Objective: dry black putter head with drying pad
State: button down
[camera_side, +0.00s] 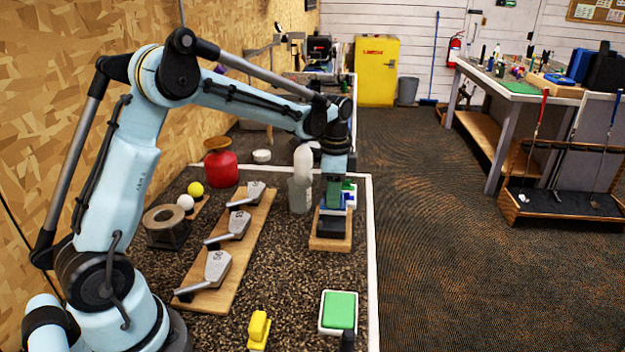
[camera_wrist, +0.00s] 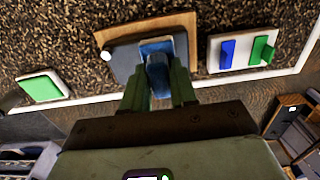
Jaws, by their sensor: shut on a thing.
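The black putter head (camera_wrist: 126,56) is a dark flat block on a wooden stand (camera_wrist: 183,20); in the side view it (camera_side: 331,225) sits below my gripper, partly hidden. My gripper (camera_wrist: 158,85) is shut on a blue pad (camera_wrist: 160,45), apparently the drying pad, with a green finger on each side. The pad overlaps the putter head in the wrist view. I cannot tell whether it touches it. In the side view my gripper (camera_side: 333,203) points down over the stand (camera_side: 330,242).
A white tray (camera_wrist: 212,60) with blue and green pieces lies beside the stand. A green pad (camera_side: 340,309) in a white tray and a yellow block (camera_side: 259,328) lie in front. Grey club heads line a wooden board (camera_side: 245,243). A spray bottle (camera_side: 300,185) stands close by.

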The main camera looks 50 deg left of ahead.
jog(key=shift+s+a+r, duration=0.1)
jog(key=shift+s+a, duration=0.3)
jog(key=shift+w+d+f, duration=0.2)
jog(key=shift+w+d, duration=0.65)
jog(key=shift+d, duration=0.05)
jog(key=shift+s+a, duration=0.9)
jog(key=shift+a, duration=0.05)
jog(key=shift+r, duration=0.1)
dwell(1.4)
jog(key=shift+w+d, duration=0.15)
jog(key=shift+w+d+r, duration=0.1)
jog(key=shift+w+d, duration=0.65)
jog(key=shift+s+a+f, duration=0.2)
jog(key=shift+s+a, duration=0.25)
jog(key=shift+a, duration=0.05)
jog(key=shift+r, duration=0.1)
